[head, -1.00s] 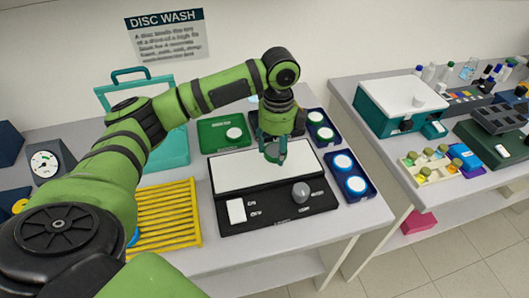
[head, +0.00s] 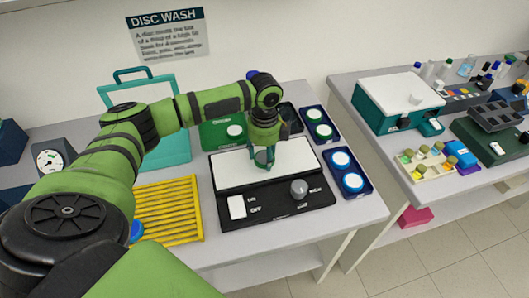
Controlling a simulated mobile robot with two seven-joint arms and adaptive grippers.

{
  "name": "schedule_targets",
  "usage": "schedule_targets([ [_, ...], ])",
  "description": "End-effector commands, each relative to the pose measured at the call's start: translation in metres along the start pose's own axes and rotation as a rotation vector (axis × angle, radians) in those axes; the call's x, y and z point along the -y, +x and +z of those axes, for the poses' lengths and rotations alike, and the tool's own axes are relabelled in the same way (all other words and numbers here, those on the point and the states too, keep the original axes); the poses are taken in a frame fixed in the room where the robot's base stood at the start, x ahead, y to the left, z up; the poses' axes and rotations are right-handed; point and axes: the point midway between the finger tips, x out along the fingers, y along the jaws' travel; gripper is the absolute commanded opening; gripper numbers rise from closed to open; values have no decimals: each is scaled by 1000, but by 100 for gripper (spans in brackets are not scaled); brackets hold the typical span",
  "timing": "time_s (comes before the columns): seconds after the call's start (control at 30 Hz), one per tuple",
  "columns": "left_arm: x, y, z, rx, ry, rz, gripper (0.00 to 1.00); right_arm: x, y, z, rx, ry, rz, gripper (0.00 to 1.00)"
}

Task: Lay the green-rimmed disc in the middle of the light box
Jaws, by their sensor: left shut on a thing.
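My left gripper (head: 262,162) is over the white panel of the light box (head: 295,158), near the panel's middle. It points down and is shut on a small disc (head: 262,157), which shows greyish with a green edge between the fingers. The fingers hide much of this disc, and I cannot tell whether it touches the panel. The light box has a black front with a white switch and a grey knob. My right gripper is not in view.
A dark tray with green-rimmed round dishes (head: 322,131) stands behind right. A blue tray with blue-rimmed dishes (head: 352,182) is right of the light box. A yellow rack (head: 168,212) lies left, and a green tray (head: 215,134) behind. A second bench stands right.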

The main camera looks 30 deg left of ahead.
Motion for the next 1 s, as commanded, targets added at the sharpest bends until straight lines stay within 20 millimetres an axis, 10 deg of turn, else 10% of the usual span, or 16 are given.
schedule_targets([
  [0.1, 0, 1, 0, 0, 0, 1, 80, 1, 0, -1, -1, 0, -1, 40],
  [0.57, 1, -9, 0, 1, -1, -3, 80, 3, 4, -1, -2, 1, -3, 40],
  [1.0, 2, -96, 0, 0, 0, -5, 80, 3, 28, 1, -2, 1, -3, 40],
])
